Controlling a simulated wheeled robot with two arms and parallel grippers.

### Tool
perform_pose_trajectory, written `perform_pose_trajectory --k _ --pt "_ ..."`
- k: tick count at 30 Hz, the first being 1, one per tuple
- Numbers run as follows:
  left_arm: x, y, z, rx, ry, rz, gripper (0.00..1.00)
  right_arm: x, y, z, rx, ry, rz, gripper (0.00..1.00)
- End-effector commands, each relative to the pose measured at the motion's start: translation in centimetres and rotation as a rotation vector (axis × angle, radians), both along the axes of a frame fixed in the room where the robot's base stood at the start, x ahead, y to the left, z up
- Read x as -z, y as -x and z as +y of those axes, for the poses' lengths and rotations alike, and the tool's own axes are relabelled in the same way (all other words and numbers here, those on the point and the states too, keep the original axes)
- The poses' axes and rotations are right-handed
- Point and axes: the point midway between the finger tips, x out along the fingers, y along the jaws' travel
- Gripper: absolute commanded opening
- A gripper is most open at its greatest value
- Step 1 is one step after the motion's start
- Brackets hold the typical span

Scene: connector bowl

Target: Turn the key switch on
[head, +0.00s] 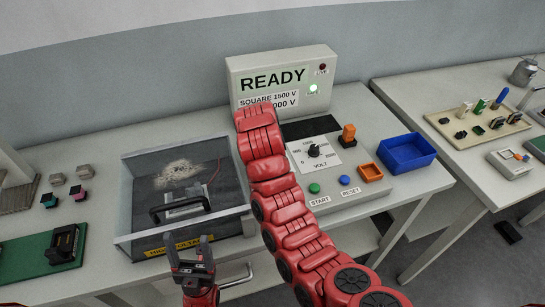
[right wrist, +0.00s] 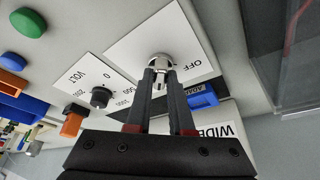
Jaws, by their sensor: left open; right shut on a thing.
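The key switch (right wrist: 160,62) is a round silver lock on a white plate in the right wrist view. The word OFF (right wrist: 198,69) is printed on that plate. My right gripper (right wrist: 161,80) is at the switch, its dark fingers shut on the key, which is mostly hidden between them. In the head view my red right arm covers the switch and the gripper. My left gripper (head: 190,255) is open and empty in front of the table edge, below the glass-sided box.
The glass-sided box (head: 128,205) stands left of my right arm. The volt dial (head: 313,151), green START button (head: 314,188), blue RESET button (head: 345,180) and blue bin (head: 405,155) are to the right.

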Motion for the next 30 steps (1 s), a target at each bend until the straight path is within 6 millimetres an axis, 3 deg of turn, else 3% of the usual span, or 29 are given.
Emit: perform_pose_trajectory --k 23,24,28,30 --pt "0.2 -0.01 0.0 0.0 0.0 0.0 0.68 0.17 0.05 0.05 0.1 0.002 0.004 0.0" --pt "0.19 -0.01 0.0 0.0 0.0 0.0 0.68 0.16 0.06 0.05 0.101 0.001 0.004 0.25" --pt "0.2 -0.01 0.0 0.0 0.0 0.0 0.68 0.13 0.03 0.04 0.099 0.001 0.003 0.49" --pt "0.2 -0.01 0.0 0.0 0.0 0.0 0.68 0.11 0.01 0.05 0.099 0.001 0.003 0.5"
